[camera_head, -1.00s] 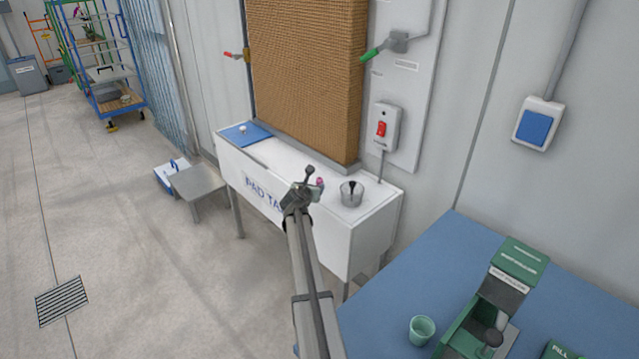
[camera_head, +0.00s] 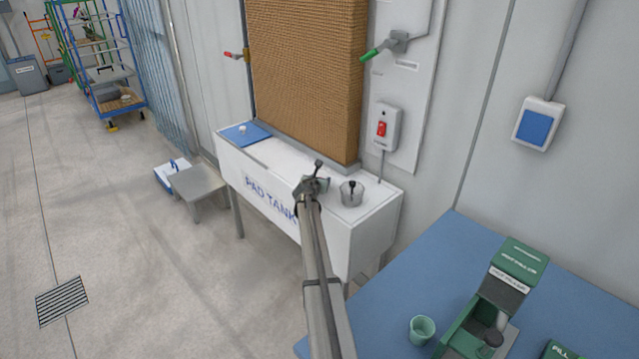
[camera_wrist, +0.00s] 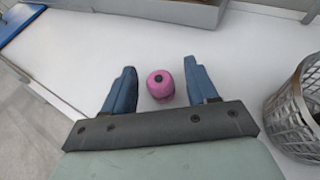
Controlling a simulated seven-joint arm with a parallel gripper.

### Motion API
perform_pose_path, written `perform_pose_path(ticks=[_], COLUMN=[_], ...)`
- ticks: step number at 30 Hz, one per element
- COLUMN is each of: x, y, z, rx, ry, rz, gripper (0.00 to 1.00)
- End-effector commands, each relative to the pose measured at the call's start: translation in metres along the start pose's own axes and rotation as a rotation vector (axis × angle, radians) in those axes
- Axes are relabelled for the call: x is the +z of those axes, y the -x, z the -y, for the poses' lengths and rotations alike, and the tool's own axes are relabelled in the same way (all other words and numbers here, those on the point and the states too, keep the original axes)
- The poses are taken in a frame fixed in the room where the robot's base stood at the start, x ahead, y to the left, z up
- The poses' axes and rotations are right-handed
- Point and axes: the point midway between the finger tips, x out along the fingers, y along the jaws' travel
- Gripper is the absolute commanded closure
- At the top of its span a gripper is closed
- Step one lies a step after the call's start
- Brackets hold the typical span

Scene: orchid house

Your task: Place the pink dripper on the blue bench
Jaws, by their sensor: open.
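The pink dripper (camera_wrist: 160,86), a small pink piece with a dark hole in its top, stands on the white top of the pad tank (camera_head: 268,158). In the wrist view it lies between the two blue fingers of my gripper (camera_wrist: 158,88), with gaps on both sides. My gripper is open and holds nothing. In the head view my gripper (camera_head: 313,184) is over the right part of the tank top and hides the dripper. The blue bench (camera_head: 440,260) is at the lower right of the head view.
A grey metal basket (camera_wrist: 296,105) stands close to the right of my gripper on the tank. A blue lid (camera_head: 248,138) lies at the tank's left end. The bench carries a green cup (camera_head: 421,330) and a green pot filler (camera_head: 493,293); its middle is clear.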

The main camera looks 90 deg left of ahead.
Motion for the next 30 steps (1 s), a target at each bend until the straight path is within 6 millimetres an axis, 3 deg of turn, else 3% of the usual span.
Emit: perform_pose_path(ticks=[6,24,30], x=[-0.0002,-0.0002,0.0005], y=[-0.0008,-0.0006,-0.0003], z=[0.0003,0.0002,0.0002], rx=[0.0,0.0,0.0], ry=[0.0,0.0,0.0], rz=[0.0,0.0,0.0], gripper=[0.42,1.0,1.0])
